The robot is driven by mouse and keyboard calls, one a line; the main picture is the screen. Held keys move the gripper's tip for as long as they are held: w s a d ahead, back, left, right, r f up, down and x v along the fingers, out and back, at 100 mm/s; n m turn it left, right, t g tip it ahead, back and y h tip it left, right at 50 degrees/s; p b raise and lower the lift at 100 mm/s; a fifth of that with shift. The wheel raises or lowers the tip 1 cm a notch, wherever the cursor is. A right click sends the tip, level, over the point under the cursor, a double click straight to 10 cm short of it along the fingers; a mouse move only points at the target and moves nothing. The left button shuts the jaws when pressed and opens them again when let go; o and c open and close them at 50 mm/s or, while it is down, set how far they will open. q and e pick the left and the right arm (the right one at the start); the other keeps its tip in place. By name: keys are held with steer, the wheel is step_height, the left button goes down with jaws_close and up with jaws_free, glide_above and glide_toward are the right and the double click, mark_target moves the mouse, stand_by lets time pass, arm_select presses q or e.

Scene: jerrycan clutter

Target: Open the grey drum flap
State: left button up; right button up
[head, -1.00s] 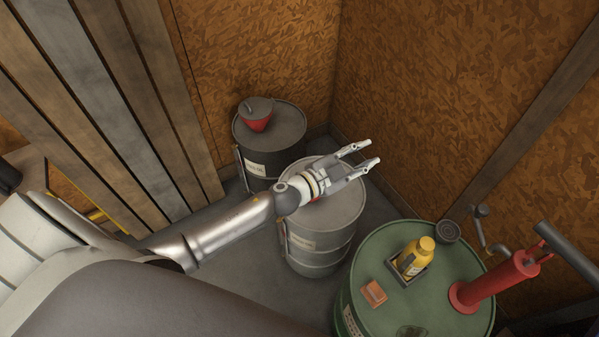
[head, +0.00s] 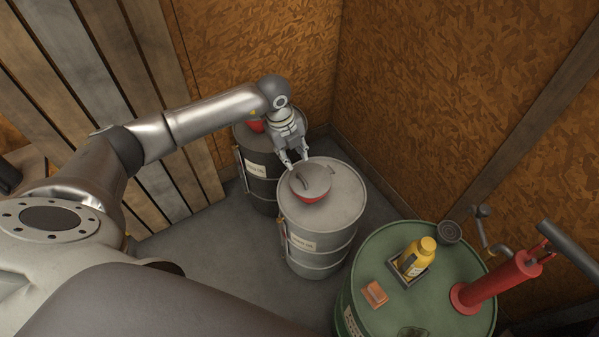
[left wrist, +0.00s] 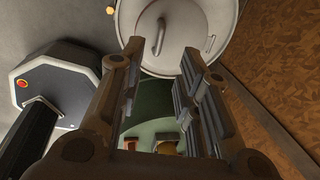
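The grey drum (head: 318,242) stands mid-floor in the head view. On its top sits a red funnel (head: 311,199) covered by a round grey flap (head: 314,177) with a bar handle; the flap lies down, shut. My left gripper (head: 296,161) is open and empty, pointing down just behind the flap, near the drum's far rim. In the left wrist view, my left gripper's spread fingers (left wrist: 162,52) frame a pale round surface (left wrist: 178,42) with bar-like parts; I cannot tell flap from drum top there. Contact is not visible. My right gripper is not in view.
A dark drum (head: 258,170) with a red funnel, mostly hidden by my arm, stands behind left. A green drum (head: 452,281) at right carries a yellow bottle (head: 416,256), an orange box (head: 374,294) and a red pump (head: 492,284). Chipboard walls (head: 440,90) close the corner behind.

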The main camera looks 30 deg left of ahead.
mark_target(301, 176)
arm_select(q)
steer(key=f, duration=0.3)
steer(key=w+f, duration=0.1)
steer(key=f, duration=0.2)
steer(key=d+f, duration=0.1)
steer(key=f, duration=0.2)
steer(key=shift+w+d+f, duration=0.1)
steer(key=shift+w+f, duration=0.25)
steer(key=shift+f, duration=0.05)
jaws_close()
